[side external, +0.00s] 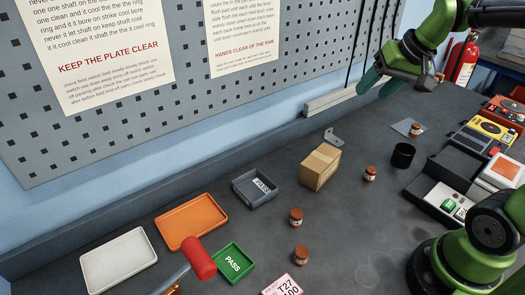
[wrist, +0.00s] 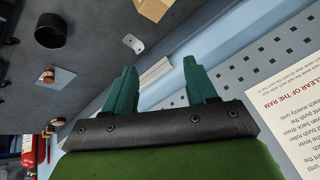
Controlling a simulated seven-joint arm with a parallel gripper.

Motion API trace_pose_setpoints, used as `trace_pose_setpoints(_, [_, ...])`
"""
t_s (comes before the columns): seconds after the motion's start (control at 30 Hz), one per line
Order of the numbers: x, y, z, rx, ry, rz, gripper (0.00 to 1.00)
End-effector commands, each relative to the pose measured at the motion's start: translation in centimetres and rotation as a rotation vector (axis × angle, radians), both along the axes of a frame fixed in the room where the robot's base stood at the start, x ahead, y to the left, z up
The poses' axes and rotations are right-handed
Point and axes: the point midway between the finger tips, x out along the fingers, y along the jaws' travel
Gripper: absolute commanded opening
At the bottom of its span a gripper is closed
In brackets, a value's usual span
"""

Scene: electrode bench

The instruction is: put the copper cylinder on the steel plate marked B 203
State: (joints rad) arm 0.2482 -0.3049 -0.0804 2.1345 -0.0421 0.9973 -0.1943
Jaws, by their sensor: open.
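My gripper (side external: 380,84) is open and empty, high at the upper right above the back of the bench. Its two teal fingers stand apart in the wrist view (wrist: 160,66), nothing between them. A flat grey-blue plate (side external: 402,125) lies at the back right with a small brown-capped jar (side external: 416,129) on it; both show in the wrist view, the plate (wrist: 62,80) and the jar (wrist: 47,76). I cannot read a B 203 mark on it. A copper-coloured piece (side external: 173,290) shows at the bottom edge by the hammer, partly cut off; I cannot tell whether it is the cylinder.
More brown jars (side external: 370,173) stand mid-bench. A cardboard box (side external: 320,167), grey tray (side external: 241,196), orange tray (side external: 163,221), white tray (side external: 88,277), green PASS tray (side external: 245,257) and red-headed hammer (side external: 200,259) lie leftward. A black cup (side external: 403,155) and devices (side external: 490,130) are right.

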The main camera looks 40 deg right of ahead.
Motion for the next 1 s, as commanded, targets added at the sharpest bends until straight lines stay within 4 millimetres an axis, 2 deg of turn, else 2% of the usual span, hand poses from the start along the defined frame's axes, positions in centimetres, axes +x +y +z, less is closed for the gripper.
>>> trace_pose_setpoints(0.03, [-1.6, 2.8, 0.2, 0.006, -0.034, 0.042, 0.57])
trace_pose_setpoints(0.1, [-3.7, 5.7, 0.0, 0.018, -0.068, 0.080, 0.57])
trace_pose_setpoints(0.2, [-6.1, 8.5, -0.7, 0.032, -0.105, 0.124, 0.57])
trace_pose_setpoints(0.3, [-7.8, 10.0, -1.3, 0.042, -0.128, 0.149, 0.57])
trace_pose_setpoints(0.47, [-8.7, 10.9, -1.8, 0.048, -0.141, 0.164, 0.57])
trace_pose_setpoints(0.77, [-8.7, 10.8, -1.8, 0.048, -0.139, 0.163, 0.57])
trace_pose_setpoints(0.87, [-8.7, 11.0, -1.9, 0.049, -0.134, 0.171, 0.71])
trace_pose_setpoints(1.0, [-7.9, 12.3, -3.1, 0.049, -0.065, 0.226, 0.92])
